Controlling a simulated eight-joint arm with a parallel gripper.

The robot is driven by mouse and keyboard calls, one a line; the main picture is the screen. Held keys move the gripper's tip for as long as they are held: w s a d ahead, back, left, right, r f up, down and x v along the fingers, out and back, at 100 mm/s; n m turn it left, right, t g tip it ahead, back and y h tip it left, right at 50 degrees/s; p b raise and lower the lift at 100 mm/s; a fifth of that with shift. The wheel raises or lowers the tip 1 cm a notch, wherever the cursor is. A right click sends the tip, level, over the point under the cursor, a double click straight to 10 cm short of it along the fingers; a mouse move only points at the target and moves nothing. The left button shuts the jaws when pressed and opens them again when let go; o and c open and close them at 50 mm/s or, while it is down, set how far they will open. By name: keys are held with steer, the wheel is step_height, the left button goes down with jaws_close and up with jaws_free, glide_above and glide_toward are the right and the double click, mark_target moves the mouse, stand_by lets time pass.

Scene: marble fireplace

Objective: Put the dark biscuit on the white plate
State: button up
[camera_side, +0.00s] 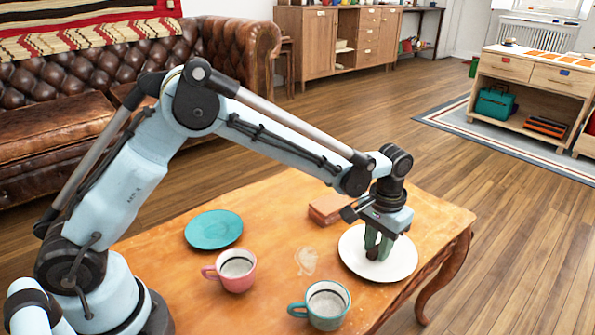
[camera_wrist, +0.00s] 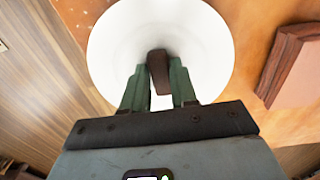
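The white plate (camera_side: 352,262) lies on the wooden table at the right in the side view. It also fills the top middle of the wrist view (camera_wrist: 110,50). My gripper (camera_side: 377,250) points down over the plate, with its green fingertips low above it. In the wrist view the dark biscuit (camera_wrist: 158,72) stands between the two fingertips (camera_wrist: 159,76), which appear to touch its sides. In the side view the biscuit (camera_side: 372,255) is a small dark shape, mostly hidden by the fingers. I cannot tell whether its lower edge touches the plate.
A reddish-brown block or book (camera_side: 328,209) lies behind the plate. A teal plate (camera_side: 213,229), a pink cup (camera_side: 233,270), a teal cup (camera_side: 322,305) and a pale, see-through-looking item (camera_side: 306,260) are on the table (camera_side: 270,225). The table's right edge is close to the white plate.

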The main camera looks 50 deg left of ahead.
mark_target(377, 249)
steer(key=o, duration=0.3)
steer(key=shift+r, duration=0.1)
step_height(377, 249, up, 11)
steer(key=s+a+r+t, duration=0.3)
steer(key=s+a+r, duration=0.3)
steer(key=s+a, duration=0.2)
steer(key=s+a+f+t, duration=0.1)
steer(key=s+a, duration=0.1)
steer(key=s, duration=0.1)
steer(key=s+a+f+t, duration=0.1)
steer(key=s+a, duration=0.1)
steer(key=s, duration=0.1)
steer(key=s+a+f+t, duration=0.2)
steer(key=s, duration=0.1)
steer(key=shift+s+f, duration=0.1)
steer(key=shift+s, duration=0.2)
